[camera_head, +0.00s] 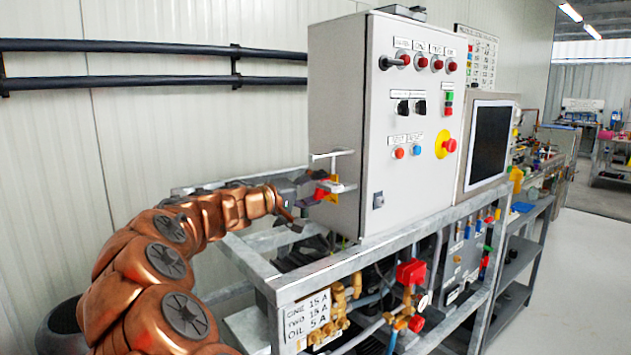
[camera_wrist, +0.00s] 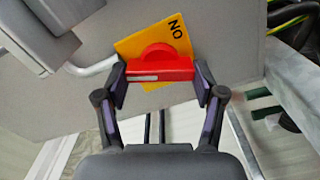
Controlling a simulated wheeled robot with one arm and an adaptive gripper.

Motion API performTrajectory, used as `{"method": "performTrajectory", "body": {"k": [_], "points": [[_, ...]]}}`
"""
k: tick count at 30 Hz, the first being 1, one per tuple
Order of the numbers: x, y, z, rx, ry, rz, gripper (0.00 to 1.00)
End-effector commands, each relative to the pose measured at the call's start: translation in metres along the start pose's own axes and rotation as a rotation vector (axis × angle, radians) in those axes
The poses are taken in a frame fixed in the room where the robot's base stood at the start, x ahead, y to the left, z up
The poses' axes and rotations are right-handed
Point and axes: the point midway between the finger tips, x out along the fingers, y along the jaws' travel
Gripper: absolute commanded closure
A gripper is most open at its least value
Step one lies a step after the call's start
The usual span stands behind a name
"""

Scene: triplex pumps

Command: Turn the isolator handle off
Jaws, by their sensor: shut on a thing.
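The isolator handle is a red bar with a rounded hub on a yellow plate on the left side of the grey control cabinet (camera_head: 335,120). In the wrist view the red handle (camera_wrist: 160,68) lies crosswise, and the yellow plate (camera_wrist: 135,45) shows the word "ON" upside down near its upper right corner. My gripper (camera_wrist: 160,80) is shut on the handle, one finger at each end of it. In the head view my gripper (camera_head: 312,196) reaches the cabinet side from the left and partly hides the handle (camera_head: 322,193).
A grey bracket with a bar (camera_head: 332,155) juts from the cabinet side just above the handle, close to my fingers. A galvanised frame (camera_head: 290,280) runs below. The cabinet front carries switches, lamps and a red emergency button (camera_head: 450,146). Wall pipes (camera_head: 150,82) run behind.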

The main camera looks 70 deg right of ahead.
Motion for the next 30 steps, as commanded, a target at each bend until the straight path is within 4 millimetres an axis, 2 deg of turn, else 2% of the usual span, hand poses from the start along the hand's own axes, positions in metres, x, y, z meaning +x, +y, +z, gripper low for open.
{"method": "performTrajectory", "body": {"k": [6, 15, 30], "points": [[0.0005, 0.0020, -0.0005, -0.179, -0.003, -0.002, 0.66], [0.0001, 0.0000, -0.0004, -0.339, -0.001, -0.001, 0.66], [0.0001, -0.0021, 0.0005, -0.405, 0.000, -0.001, 0.66]]}}
